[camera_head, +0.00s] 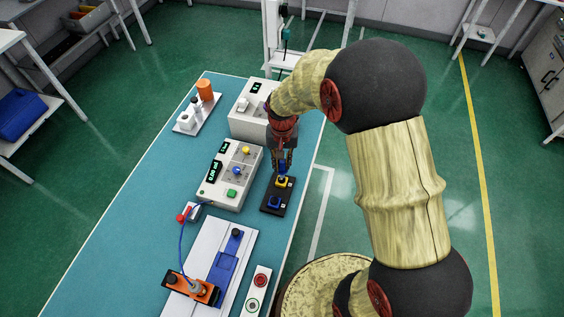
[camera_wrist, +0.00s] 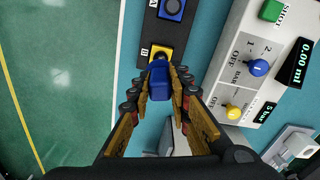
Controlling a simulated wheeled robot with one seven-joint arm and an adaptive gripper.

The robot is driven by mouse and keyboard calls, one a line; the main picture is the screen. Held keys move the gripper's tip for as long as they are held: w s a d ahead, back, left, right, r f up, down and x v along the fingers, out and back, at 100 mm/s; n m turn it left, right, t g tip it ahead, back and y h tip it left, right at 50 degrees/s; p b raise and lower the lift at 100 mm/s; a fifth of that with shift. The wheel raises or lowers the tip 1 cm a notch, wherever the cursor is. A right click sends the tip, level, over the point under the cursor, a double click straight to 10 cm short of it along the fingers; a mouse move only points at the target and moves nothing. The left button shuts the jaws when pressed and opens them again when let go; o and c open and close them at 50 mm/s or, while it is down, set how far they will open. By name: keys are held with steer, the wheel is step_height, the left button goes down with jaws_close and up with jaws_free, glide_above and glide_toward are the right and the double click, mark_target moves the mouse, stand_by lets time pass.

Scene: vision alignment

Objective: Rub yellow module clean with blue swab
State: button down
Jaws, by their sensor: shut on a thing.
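The yellow module (camera_head: 281,182) sits on a black plate (camera_head: 267,207), beside a blue module (camera_head: 274,202) nearer the camera. In the wrist view the yellow module (camera_wrist: 160,52) shows near the letter B, and the blue module (camera_wrist: 172,8) is farther up. My gripper (camera_head: 284,160) is over the yellow module, pointing down. In the wrist view my gripper (camera_wrist: 162,95) is shut on the blue swab (camera_wrist: 159,78). The swab's end is at the near edge of the yellow module and partly covers it. I cannot tell whether they touch.
A white control box (camera_head: 229,175) with knobs and displays stands left of the plate. Another white box (camera_head: 248,108) is behind it. A white fixture with a blue slide (camera_head: 228,262) is nearer. A small button box (camera_head: 257,290) lies at the table's right edge.

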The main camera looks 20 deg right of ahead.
steer(key=shift+f, duration=0.6)
stand_by(1.5)
steer(key=shift+s+a, duration=0.1)
steer(key=shift+s, duration=0.1)
steer(key=shift+s+a, duration=0.2)
steer(key=shift+s, duration=0.1)
steer(key=shift+w, duration=0.1)
steer(key=shift+w+d, duration=0.3)
steer(key=shift+w, duration=0.05)
steer(key=shift+s+a+r, duration=0.1)
stand_by(0.4)
steer(key=shift+s+a, duration=0.2)
steer(key=shift+s, duration=0.05)
